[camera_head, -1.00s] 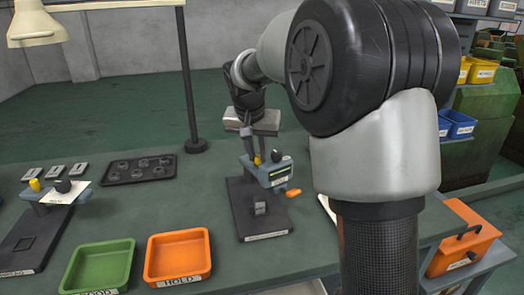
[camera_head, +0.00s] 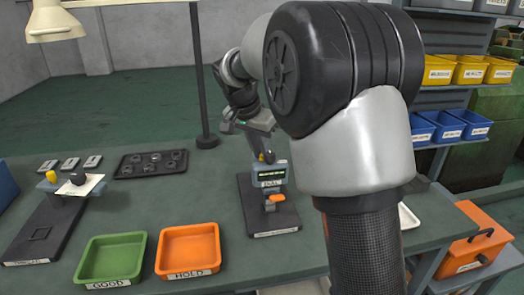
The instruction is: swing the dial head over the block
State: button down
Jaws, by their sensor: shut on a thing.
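The dial head (camera_head: 270,176), a blue-grey box with a dark display, sits on the stand with the dark base plate (camera_head: 262,215), right of centre. It now faces forward over the small block (camera_head: 270,207), which is partly hidden beneath it. An orange part (camera_head: 277,198) shows just under the head. A yellow cap (camera_head: 262,157) is at the top of the stand. My gripper (camera_head: 260,146) reaches down from behind to the top of the head and is shut on it. Which part its fingers hold is too small to tell.
A green GOOD tray (camera_head: 90,280) and an orange HOLD tray (camera_head: 164,272) stand empty at the front left. A second stand (camera_head: 45,230) is at far left, with a dark tray of parts (camera_head: 125,172) behind. A lamp post (camera_head: 201,80) rises behind my gripper.

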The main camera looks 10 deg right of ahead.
jog(key=c, duration=1.7)
grip_release()
jog(key=shift+o, duration=0.2)
jog(key=p+v, duration=0.3)
jog(key=v, duration=1.4)
jog(key=shift+r+p, duration=0.25)
jog(key=shift+p, duration=0.05)
jog(key=shift+s, duration=0.1)
